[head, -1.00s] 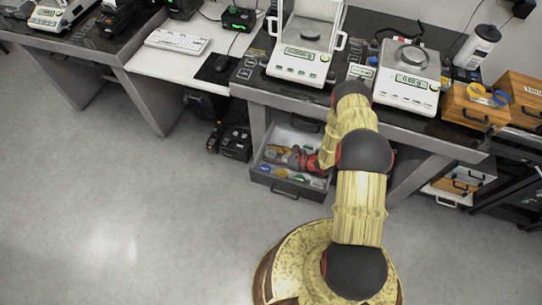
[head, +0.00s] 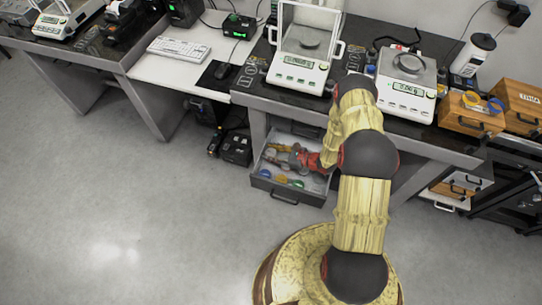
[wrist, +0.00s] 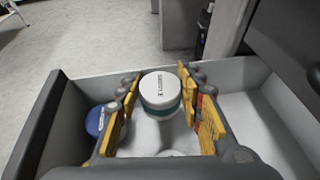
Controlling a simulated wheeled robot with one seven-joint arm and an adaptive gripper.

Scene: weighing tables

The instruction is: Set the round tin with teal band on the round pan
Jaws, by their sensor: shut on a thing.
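The round tin with teal band (wrist: 160,90) has a white lid with dark print. It sits upright between the yellow finger pads of my gripper (wrist: 158,98), which is shut on it inside the open drawer. In the head view my gripper (head: 292,155) reaches into the drawer (head: 262,184) below the table, and the tin cannot be made out there. A round pan (head: 409,65) tops the right-hand balance (head: 408,95) on the table. The left balance (head: 298,75), with a clear shield, also has a small round plate.
A blue-lidded tin (wrist: 96,121) lies left of my gripper in the drawer; several other lids show there in the head view. Drawer walls (wrist: 52,100) surround the fingers. Wooden boxes (head: 466,113) and a white bottle (head: 474,55) stand right of the right-hand balance.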

